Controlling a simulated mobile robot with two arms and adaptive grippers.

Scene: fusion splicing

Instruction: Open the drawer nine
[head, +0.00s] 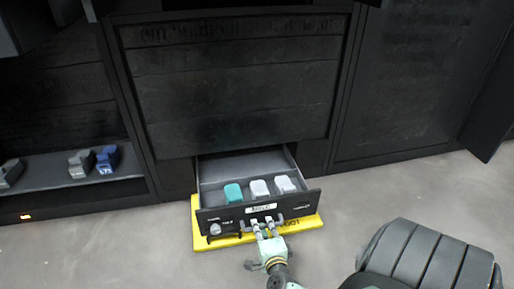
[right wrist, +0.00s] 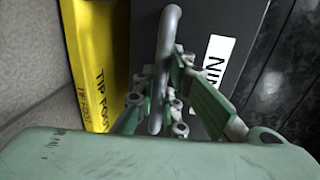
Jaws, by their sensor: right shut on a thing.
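The drawer (head: 206,215) at the bottom of the dark cabinet stands pulled out, with its inside showing. Its front carries a white label (head: 260,209); in the right wrist view the label (right wrist: 216,62) begins with "NIN". A grey bar handle (right wrist: 168,40) is on the drawer front. My right gripper (head: 264,226) is at the drawer front. In the right wrist view my right gripper (right wrist: 160,104) has its green fingers on either side of the handle, shut on it. My left gripper is not in view.
Inside the drawer are a teal item (head: 233,193) and two whitish items (head: 259,189). A yellow board (head: 305,224) lies on the floor under the drawer. A black padded seat-like object (head: 420,258) is at lower right. A shelf at left holds blue and grey devices (head: 107,159).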

